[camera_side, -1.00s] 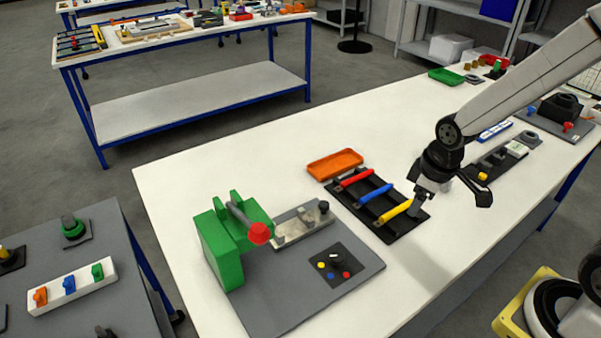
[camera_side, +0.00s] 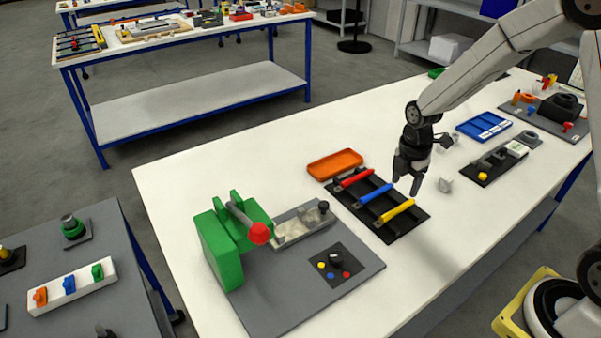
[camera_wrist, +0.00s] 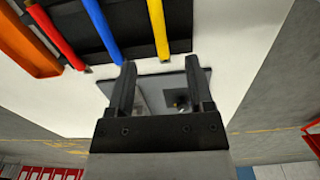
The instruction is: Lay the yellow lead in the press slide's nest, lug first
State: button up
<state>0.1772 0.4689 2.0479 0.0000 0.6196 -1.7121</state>
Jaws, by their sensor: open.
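The yellow lead (camera_side: 397,211) lies in the nearest lane of the black tray (camera_side: 408,228), beside the blue and red leads. Its small dark lug end points toward the press side. It also shows in the wrist view (camera_wrist: 159,28), beyond my fingertips. My gripper (camera_side: 406,184) is open and empty, above the tray near the yellow and blue leads. In the wrist view my two fingers (camera_wrist: 160,64) stand apart with nothing between them. The press slide (camera_side: 303,228) is a pale metal piece with a black knob, beside the green press (camera_side: 222,250). Its nest is too small to make out.
The blue lead (camera_side: 377,195) and red lead (camera_side: 357,177) lie alongside in the tray. An orange tray (camera_side: 335,164) sits behind. The press's red-knobbed lever (camera_side: 259,233) rises left of the slide. The front right table is clear.

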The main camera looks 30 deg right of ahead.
aim_at(398, 208)
jog(key=shift+w+d+f, duration=0.1)
jog(key=shift+d, duration=0.05)
jog(key=shift+f, duration=0.1)
jog(key=shift+f, duration=1.2)
jog(key=shift+f, duration=2.6)
grip_shut()
